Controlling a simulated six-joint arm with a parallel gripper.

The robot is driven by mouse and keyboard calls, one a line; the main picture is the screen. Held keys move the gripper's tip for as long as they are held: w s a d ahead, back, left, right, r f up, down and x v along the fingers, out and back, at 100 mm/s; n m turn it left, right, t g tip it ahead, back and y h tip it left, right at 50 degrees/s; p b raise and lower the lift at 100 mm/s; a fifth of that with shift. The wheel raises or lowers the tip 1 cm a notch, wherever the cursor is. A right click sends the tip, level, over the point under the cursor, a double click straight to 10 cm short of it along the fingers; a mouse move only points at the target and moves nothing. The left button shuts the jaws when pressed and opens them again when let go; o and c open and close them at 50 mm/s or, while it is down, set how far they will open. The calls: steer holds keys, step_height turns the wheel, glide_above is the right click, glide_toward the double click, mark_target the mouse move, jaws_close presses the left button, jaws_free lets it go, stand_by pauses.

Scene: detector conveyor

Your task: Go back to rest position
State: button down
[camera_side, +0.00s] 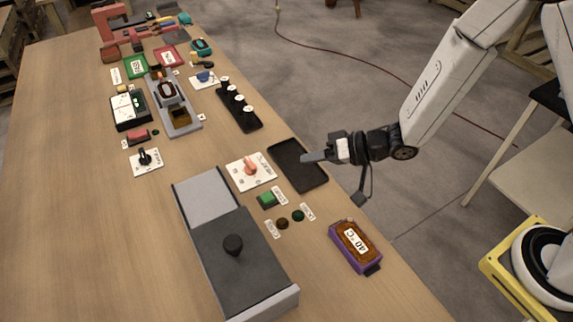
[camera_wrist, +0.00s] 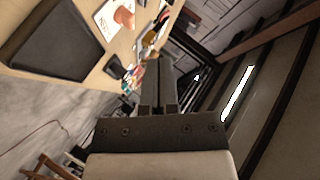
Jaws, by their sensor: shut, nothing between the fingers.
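My gripper (camera_side: 310,157) is in the side view, raised above the black tray at the table's right edge. Its fingers point left and are shut with nothing between them. In the wrist view my gripper (camera_wrist: 159,62) shows its fingers together, pointing at the far end of the table. The black tray (camera_side: 298,168) lies empty on the table, and it also fills the upper left of the wrist view (camera_wrist: 50,45).
A white panel with an orange knob (camera_side: 250,171) lies left of the tray. A grey box with a dark lid (camera_side: 240,265) and a purple-framed meter (camera_side: 355,245) are nearer. A black rack (camera_side: 238,105) stands farther back.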

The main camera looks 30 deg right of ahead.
steer(key=s+d+r+h, duration=0.2)
steer(key=d+h, duration=0.7)
steer(key=d, duration=0.5)
steer(key=s+d+r+g, duration=0.1)
steer(key=s+d+g, duration=0.1)
steer(key=s, duration=0.3)
steer(key=s+d+r+g+h, duration=0.1)
steer(key=s+d+g, duration=0.1)
steer(key=s, duration=0.3)
steer(key=shift+s+d+g+h, duration=0.3)
steer(key=shift+s+g, duration=0.1)
steer(key=shift+g, duration=0.4)
